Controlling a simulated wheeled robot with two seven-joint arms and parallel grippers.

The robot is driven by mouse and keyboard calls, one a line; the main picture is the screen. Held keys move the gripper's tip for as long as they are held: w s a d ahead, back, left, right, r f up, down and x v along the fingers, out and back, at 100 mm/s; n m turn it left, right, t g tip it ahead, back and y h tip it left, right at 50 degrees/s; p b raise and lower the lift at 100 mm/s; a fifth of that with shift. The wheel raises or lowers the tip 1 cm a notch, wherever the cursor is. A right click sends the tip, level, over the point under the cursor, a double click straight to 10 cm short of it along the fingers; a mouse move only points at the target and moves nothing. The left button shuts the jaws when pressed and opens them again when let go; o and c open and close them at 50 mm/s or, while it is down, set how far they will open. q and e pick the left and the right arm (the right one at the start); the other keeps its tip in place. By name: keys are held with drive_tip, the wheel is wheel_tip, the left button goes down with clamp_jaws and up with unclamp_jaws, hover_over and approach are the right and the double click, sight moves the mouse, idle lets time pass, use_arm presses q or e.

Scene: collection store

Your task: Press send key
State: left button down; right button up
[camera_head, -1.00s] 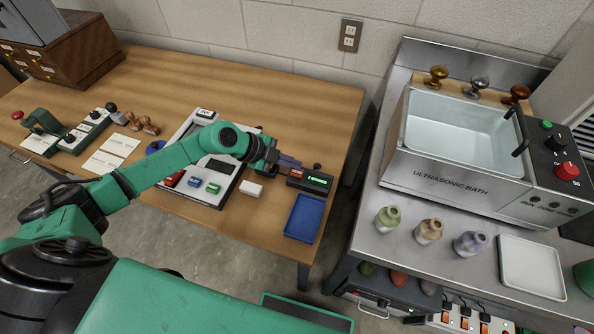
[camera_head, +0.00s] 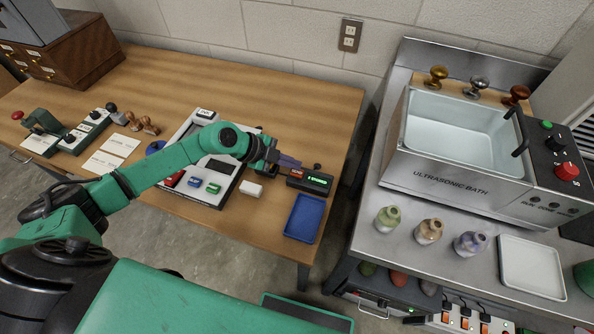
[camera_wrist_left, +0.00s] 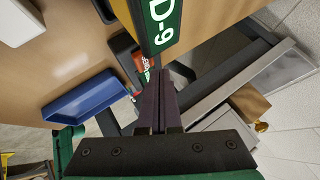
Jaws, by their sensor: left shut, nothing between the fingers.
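The send key is the red key (camera_head: 297,174) on a small black box with a green-lit display (camera_head: 317,181) at the table's right end. The key also shows in the left wrist view (camera_wrist_left: 139,62), with white lettering. My left gripper (camera_head: 296,163) is shut and empty, with its tips just above and behind the red key. In the left wrist view the closed fingers (camera_wrist_left: 158,75) point at the box beside the key. I cannot tell whether they touch it. My right gripper is not in view.
A green panel reading "D-9" (camera_wrist_left: 162,27) is close to the wrist camera. The steel bench is to the right.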

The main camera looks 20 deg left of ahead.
sight(292, 172)
use_arm(q)
drive_tip(key=shift+f, duration=0.1)
idle(0.3)
drive_tip(key=shift+f, duration=0.3)
drive_tip(key=shift+f, duration=0.5)
idle(0.7)
drive_tip(key=shift+r+p, duration=0.9)
drive_tip(key=shift+p, duration=0.1)
wheel_tip(292, 172, up, 5)
drive_tip(key=p, duration=0.6)
drive_tip(key=shift+r, duration=0.1)
